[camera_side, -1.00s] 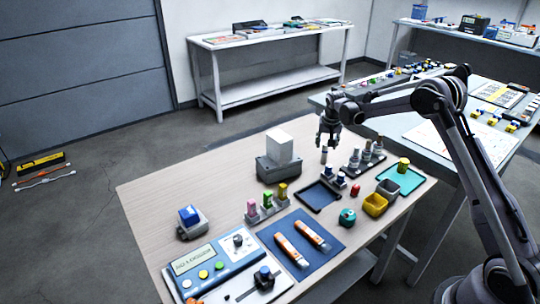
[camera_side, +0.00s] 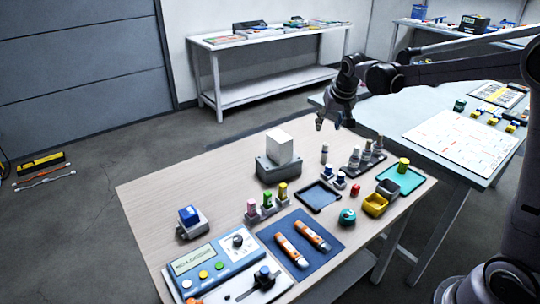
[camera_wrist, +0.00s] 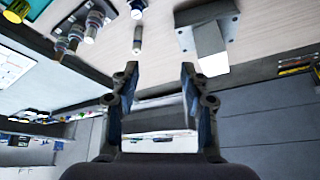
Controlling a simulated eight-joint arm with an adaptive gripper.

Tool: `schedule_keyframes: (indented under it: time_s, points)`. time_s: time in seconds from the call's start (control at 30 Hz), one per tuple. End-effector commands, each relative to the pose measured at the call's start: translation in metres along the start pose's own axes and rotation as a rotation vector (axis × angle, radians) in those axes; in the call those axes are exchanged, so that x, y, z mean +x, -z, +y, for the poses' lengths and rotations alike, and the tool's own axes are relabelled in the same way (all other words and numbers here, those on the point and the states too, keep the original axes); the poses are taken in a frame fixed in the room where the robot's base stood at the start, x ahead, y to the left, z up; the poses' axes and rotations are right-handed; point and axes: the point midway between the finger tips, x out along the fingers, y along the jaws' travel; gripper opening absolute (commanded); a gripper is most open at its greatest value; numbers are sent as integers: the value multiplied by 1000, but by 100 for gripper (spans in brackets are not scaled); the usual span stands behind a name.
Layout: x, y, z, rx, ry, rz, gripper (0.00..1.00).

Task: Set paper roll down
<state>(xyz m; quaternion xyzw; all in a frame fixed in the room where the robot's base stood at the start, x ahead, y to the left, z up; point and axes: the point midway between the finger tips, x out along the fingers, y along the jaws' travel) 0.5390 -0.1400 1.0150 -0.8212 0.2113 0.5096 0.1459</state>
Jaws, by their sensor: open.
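A small, slim, pale cylinder with a darker end (camera_side: 324,153) stands upright on the wooden table near its back edge; it may be the paper roll, but I cannot tell for sure. It also shows in the wrist view (camera_wrist: 138,36), beyond my fingertips and apart from them. My gripper (camera_side: 335,122) is open and empty, raised above and slightly to the right of the cylinder. In the wrist view, its two fingers (camera_wrist: 158,75) stand wide apart with nothing between them.
A grey block with a white box on top (camera_side: 280,155) stands left of the cylinder. A rack of several small bottles (camera_side: 363,156) stands to its right. A dark-rimmed blue tray (camera_side: 318,196) lies in front. The table's left back area is clear.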

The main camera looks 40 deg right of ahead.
Motion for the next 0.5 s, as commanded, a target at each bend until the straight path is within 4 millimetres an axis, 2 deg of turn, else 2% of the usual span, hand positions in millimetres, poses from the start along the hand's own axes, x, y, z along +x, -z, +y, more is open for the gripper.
schedule_keyframes:
  time_s: [0.03, 0.2, 0.4, 0.5]
  points:
    - [-16, -13, -4, -28, 16, 8, 45]
    - [-59, -56, -11, -120, 65, 35, 45]
    - [-95, -113, -14, -227, 123, 68, 45]
    - [-107, -143, -13, -280, 151, 87, 45]
